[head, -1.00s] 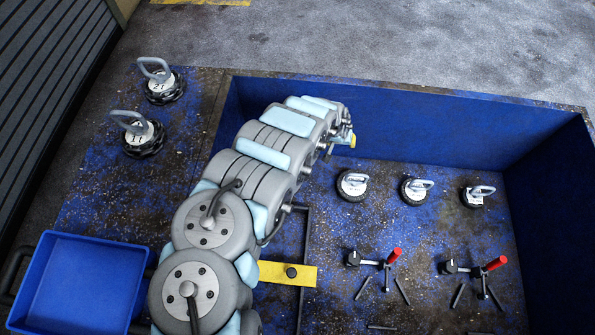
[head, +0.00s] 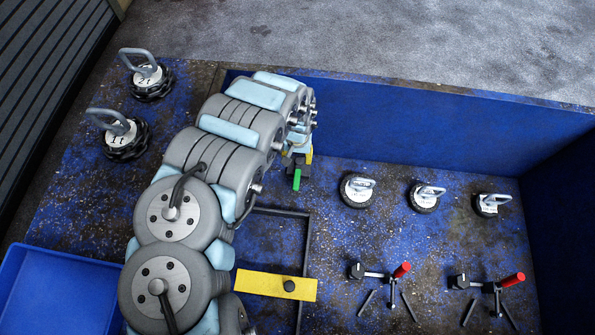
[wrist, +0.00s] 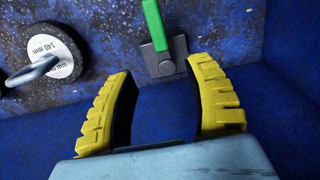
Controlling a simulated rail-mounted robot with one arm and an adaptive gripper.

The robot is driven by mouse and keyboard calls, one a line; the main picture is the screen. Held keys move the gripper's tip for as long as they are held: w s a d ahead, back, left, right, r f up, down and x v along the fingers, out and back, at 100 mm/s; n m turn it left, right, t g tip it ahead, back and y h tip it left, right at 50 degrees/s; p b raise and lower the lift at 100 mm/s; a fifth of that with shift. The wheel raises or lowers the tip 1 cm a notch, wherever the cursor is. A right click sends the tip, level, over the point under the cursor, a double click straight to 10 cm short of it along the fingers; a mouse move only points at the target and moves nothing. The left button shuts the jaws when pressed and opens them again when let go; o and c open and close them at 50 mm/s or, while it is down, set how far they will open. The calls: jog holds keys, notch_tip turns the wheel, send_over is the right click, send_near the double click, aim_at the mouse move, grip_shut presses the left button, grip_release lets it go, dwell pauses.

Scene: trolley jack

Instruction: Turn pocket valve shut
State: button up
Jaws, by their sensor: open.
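The pocket valve shows a green lever handle (wrist: 154,24) on a dark grey body (wrist: 163,57), near the blue wall in the wrist view. In the head view the green handle (head: 296,180) stands out just below the end of my arm. My gripper (wrist: 160,75) has yellow ridged fingers spread wide apart, with nothing between them. The valve body lies just beyond the fingertips and seems apart from them. In the head view the yellow of my gripper (head: 300,153) shows by the back wall, partly hidden by my arm.
A blue wall (head: 420,115) bounds the pocket behind and to the right. Three handled round pucks, one here (head: 357,190), stand right of the valve. Two red-handled clamps (head: 401,270) stand nearer. A yellow bar (head: 275,286) lies in front. A blue tray (head: 60,262) is at left.

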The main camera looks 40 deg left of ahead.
aim_at(298, 173)
notch_tip(298, 173, down, 12)
jog(key=b, duration=0.4)
jog(key=shift+w+f, duration=0.1)
dwell(0.3)
grip_shut()
